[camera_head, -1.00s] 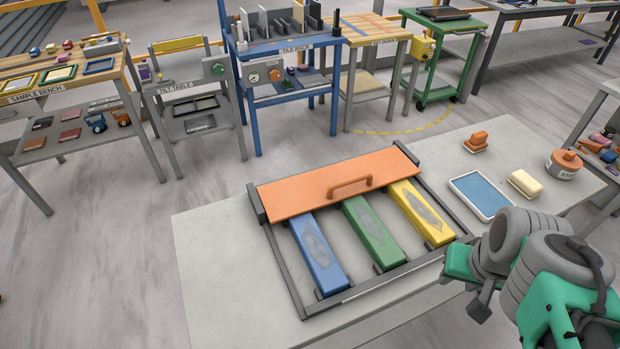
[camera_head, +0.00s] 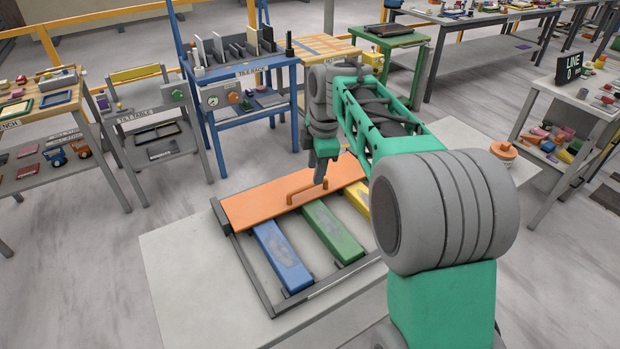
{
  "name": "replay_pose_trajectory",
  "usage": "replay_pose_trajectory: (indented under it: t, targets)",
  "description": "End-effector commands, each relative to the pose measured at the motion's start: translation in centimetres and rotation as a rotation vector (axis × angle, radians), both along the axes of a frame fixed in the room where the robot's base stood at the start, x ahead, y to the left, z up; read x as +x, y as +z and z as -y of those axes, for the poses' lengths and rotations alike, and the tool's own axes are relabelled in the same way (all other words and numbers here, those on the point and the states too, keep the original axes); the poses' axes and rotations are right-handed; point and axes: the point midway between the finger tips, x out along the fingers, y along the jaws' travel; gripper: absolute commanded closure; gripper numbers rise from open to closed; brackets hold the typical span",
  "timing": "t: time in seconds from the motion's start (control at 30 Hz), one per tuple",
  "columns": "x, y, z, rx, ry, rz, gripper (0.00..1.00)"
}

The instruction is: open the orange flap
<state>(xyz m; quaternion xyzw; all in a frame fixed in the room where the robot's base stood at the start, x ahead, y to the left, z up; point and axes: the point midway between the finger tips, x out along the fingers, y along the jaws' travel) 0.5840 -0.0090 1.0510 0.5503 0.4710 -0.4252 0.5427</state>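The orange flap (camera_head: 252,206) lies flat across the far end of a dark frame (camera_head: 250,272) on the stone slab. It has an orange bar handle (camera_head: 302,192) near its front edge. My gripper (camera_head: 319,181) points down at the right end of the handle. Its fingers overlap the handle in this view. I cannot tell whether they touch it or are closed on it. My arm hides the right part of the flap and of the frame.
Blue (camera_head: 281,257), green (camera_head: 333,232) and yellow (camera_head: 357,200) bars lie in the frame in front of the flap. An orange-topped round pot (camera_head: 503,151) stands at the slab's right. The slab's left front (camera_head: 190,290) is clear.

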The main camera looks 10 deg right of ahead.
Motion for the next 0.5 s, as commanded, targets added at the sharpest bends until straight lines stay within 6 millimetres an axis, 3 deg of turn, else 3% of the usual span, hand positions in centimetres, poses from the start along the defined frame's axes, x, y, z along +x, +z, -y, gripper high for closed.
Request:
replay_pose_trajectory:
  t: [0.03, 0.13, 0.27, 0.5]
  targets:
    - [1.6, -0.4, 0.3, -0.018, 0.101, -0.002, 0.64]
    - [3.1, -0.9, 0.6, -0.042, 0.237, 0.001, 0.64]
    - [3.7, -2.0, 0.6, -0.048, 0.275, 0.002, 0.64]
    - [4.4, -6.4, 0.3, -0.048, 0.271, 0.0, 0.64]
